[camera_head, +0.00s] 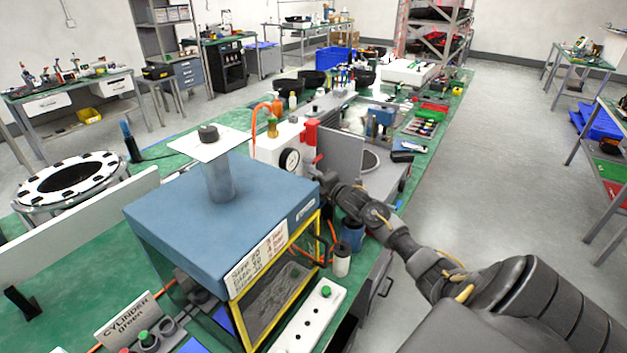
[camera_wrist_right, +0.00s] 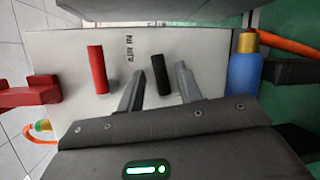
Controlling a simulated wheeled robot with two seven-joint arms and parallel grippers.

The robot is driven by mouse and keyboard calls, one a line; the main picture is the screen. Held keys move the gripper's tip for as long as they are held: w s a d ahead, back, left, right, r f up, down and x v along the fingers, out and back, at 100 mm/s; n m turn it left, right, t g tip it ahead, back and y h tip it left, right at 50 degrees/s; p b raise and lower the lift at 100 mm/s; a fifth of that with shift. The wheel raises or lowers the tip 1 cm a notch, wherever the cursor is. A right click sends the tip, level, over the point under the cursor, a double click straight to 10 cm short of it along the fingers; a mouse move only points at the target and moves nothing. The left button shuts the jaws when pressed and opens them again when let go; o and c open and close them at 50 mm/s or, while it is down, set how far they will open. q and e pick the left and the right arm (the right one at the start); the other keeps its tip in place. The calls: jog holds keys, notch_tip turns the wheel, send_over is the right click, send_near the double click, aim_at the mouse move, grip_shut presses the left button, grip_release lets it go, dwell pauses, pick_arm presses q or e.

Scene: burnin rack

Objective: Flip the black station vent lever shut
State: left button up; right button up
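In the right wrist view, the black lever (camera_wrist_right: 161,75) stands out from a white panel (camera_wrist_right: 210,50) marked "AIR IN". My right gripper (camera_wrist_right: 160,82) is open, with one finger on each side of the black lever. A gap shows between the lever and each finger. In the head view, my right gripper (camera_head: 326,181) is at the white station (camera_head: 267,150) with a round gauge, right behind the blue-topped box. The black lever cannot be made out there. My left gripper is not in view.
A red lever (camera_wrist_right: 97,69) stands left of the black one. A blue fitting (camera_wrist_right: 244,72) with an orange hose is at the right. In the head view, the blue-topped box (camera_head: 260,195) stands close in front, and a grey upright plate (camera_head: 341,155) is just beyond my gripper.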

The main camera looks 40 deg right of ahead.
jog(key=shift+s+d, duration=0.2)
jog(key=shift+s, duration=0.15)
jog(key=shift+s+d+r, duration=0.15)
jog(key=shift+s+d, duration=0.05)
jog(key=shift+s, duration=0.05)
jog(key=shift+c, duration=0.5)
jog(key=shift+s+d, duration=0.15)
jog(key=shift+c, duration=1.3)
grip_shut()
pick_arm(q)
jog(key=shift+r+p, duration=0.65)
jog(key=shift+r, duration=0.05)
pick_arm(e)
jog(key=shift+f+m+g, duration=0.3)
jog(key=shift+m+g, duration=0.1)
jog(key=shift+m, duration=0.6)
